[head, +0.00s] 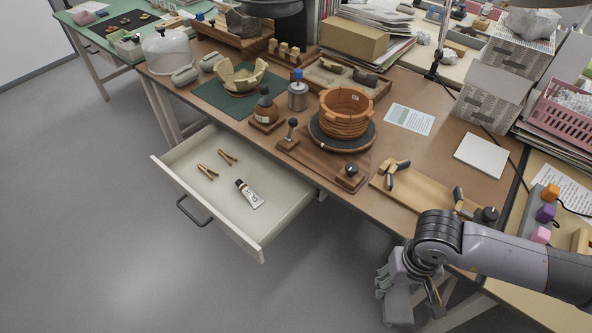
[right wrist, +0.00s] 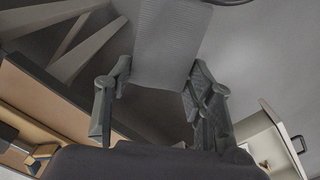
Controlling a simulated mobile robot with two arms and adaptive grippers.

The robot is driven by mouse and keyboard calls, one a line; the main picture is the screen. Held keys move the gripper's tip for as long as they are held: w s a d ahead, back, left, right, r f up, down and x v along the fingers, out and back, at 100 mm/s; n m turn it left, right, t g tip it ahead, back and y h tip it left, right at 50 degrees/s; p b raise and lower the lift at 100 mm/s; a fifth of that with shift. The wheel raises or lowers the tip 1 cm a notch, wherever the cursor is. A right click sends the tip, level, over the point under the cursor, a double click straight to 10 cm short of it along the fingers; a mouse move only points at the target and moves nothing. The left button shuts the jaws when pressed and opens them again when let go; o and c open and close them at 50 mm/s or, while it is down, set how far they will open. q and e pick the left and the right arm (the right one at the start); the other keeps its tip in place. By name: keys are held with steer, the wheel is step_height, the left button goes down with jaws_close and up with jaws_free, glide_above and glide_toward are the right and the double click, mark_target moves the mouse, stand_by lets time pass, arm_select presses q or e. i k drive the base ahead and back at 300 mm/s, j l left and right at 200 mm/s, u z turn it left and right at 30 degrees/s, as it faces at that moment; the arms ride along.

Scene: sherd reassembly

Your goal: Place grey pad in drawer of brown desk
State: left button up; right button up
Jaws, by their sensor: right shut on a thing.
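The grey pad (right wrist: 170,42) is a flat, textured grey piece held between the fingertips of my right gripper (right wrist: 158,78) in the right wrist view. In the head view my right gripper (head: 412,292) hangs off the front edge of the brown desk (head: 455,128), at the lower right, over the floor. The desk's drawer (head: 228,190) is pulled open, left of my gripper and apart from it. Inside lie two wooden clothespins (head: 228,157) and a white tube with a black cap (head: 250,194). Much of the drawer's floor is bare. My left gripper is not in view.
A drawer handle (head: 192,212) sticks out in front. The floor (head: 100,220) is clear.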

mark_target(249, 171)
steer(key=i+j+z, duration=0.1)
steer(key=j+z, duration=0.15)
steer(key=z, duration=0.2)
steer(key=j+z, duration=0.25)
steer(key=z, duration=0.2)
steer(key=i+j+z, duration=0.1)
steer(key=j+z, duration=0.45)
steer(key=j, duration=0.45)
steer(key=k+j, duration=0.1)
steer(key=j, duration=0.4)
steer(key=j+z, duration=0.15)
steer(key=j, duration=0.4)
steer(key=k+j+z, duration=0.1)
steer(key=j, duration=0.45)
steer(key=k+j, duration=0.15)
steer(key=j, duration=0.35)
steer(key=z, duration=0.05)
